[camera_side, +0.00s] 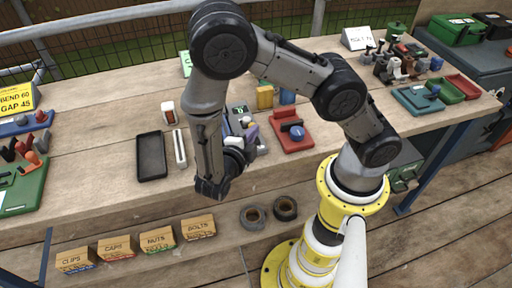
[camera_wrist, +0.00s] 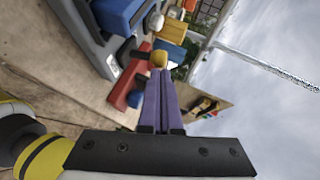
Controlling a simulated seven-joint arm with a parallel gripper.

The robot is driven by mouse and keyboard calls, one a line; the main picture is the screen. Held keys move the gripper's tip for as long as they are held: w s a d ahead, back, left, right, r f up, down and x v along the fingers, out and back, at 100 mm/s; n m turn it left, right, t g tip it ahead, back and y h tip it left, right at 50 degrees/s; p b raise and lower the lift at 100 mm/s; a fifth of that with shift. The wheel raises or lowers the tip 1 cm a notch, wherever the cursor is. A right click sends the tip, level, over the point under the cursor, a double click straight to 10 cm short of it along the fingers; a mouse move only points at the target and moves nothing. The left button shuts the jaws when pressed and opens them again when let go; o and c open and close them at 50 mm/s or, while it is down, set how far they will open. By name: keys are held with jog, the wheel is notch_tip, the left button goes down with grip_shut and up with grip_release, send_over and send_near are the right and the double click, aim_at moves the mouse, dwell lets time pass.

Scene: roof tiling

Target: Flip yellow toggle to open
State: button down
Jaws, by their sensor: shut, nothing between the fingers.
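The yellow toggle (camera_wrist: 158,58) shows in the wrist view as a round yellow knob on a dark stem, which leans out from a grey panel (camera_wrist: 98,48). My gripper (camera_wrist: 160,72) has its two purple fingers shut together and empty. Its fingertips are right at the yellow knob in the picture; I cannot tell whether they touch it. In the side view my gripper (camera_side: 251,131) is low over the grey unit, partly hidden by my own wrist. The toggle's exact position is hard to make out there.
A red block with a blue handle (camera_side: 292,132) stands just right of the unit. Yellow (camera_side: 265,97) and blue (camera_side: 288,96) blocks stand behind it. A black tray (camera_side: 151,157) lies to the left. The bench's left middle is mostly clear.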

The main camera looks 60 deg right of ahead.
jog(key=s+d+r+v, duration=0.1)
jog(key=s+r+v, duration=0.1)
jog(key=v, duration=1)
jog(key=shift+s+a, duration=0.2)
jog(key=shift+a, duration=0.2)
jog(key=shift+d+r, duration=0.1)
